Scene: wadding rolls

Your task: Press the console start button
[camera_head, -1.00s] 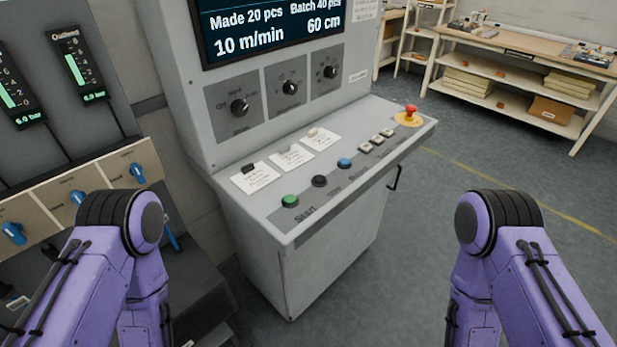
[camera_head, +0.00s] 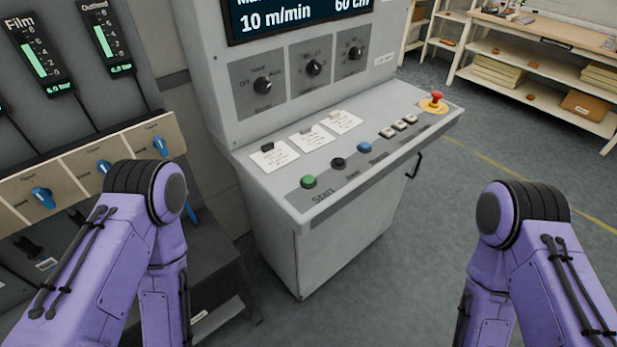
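The grey console (camera_head: 262,204) stands in the middle of the head view. Its green start button (camera_head: 308,182) sits at the left front of the sloped top, above the printed word "Start". A black button (camera_head: 338,163) and a blue button (camera_head: 364,147) follow to its right. A red mushroom button on a yellow base (camera_head: 434,103) is at the far right end. My purple arms show at the lower left and lower right, apart from the console. Both grippers are outside the view.
A panel with blue valve handles (camera_head: 42,197) and green-lit gauges stands at the left, close to my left arm. A wooden shelf bench (camera_head: 490,50) is at the back right. Grey floor is open right of the console. Three white cards (camera_head: 274,154) lie on the console top.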

